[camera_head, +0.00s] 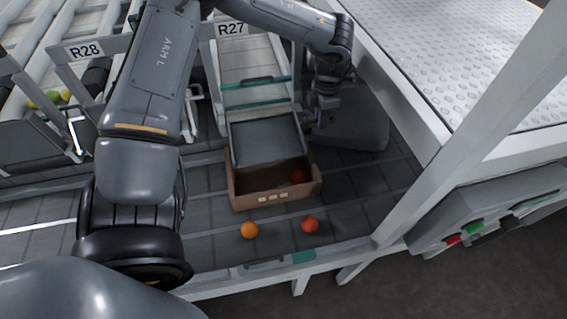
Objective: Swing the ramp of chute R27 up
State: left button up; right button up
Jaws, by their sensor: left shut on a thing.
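Chute R27, marked by its sign (231,29), runs down toward me at the top centre. Its ramp (265,140) is a dark grey panel, swung down, with its lower edge over a brown cardboard box (276,199). My left gripper (319,121) is just right of the ramp's upper part and is shut on the ramp at its side; the exact grip point is dark and small. My left arm reaches across the chute and hides part of its left side. My right gripper is not in view.
A red tomato (298,176) lies in the box. An orange tomato (249,230) and a red one (310,224) lie on the dark slatted floor in front. Chute R28 (84,49) is left. A white frame post (470,130) and perforated table (470,50) bound the right.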

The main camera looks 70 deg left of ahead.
pick_arm(q)
jog(key=shift+a, duration=0.25)
jog(key=shift+a+r+p, duration=1.05)
jog(key=shift+p, duration=0.15)
jog(key=shift+o, duration=0.3)
jog(key=shift+a, duration=0.15)
